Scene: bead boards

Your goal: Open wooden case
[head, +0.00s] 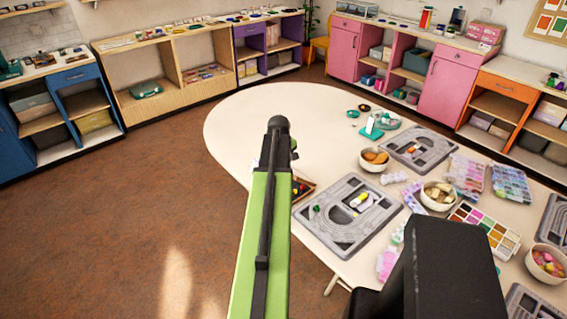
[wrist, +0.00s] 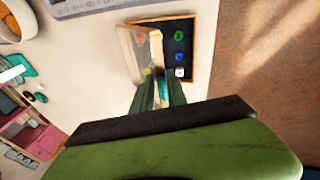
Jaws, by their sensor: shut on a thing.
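The wooden case (wrist: 207,42) lies on the pale table in the wrist view. Its dark inside shows a green, a blue and a whitish piece. Its pale wooden lid (wrist: 137,52) stands raised at the left side of the case. My gripper (wrist: 161,86) is at the near end of the case, shut on the lid, though the exact contact between the fingers is hard to see. In the head view a small part of the case (head: 304,187) shows beside my green arm, which hides the rest and the fingertips.
Grey bead boards (head: 349,236) lie on the table right of the case. Bowls (head: 374,159), bead boxes (head: 466,176) and a paint-like palette (head: 484,229) crowd the table's right side. The table's left part (head: 235,125) is clear. Shelves line the walls.

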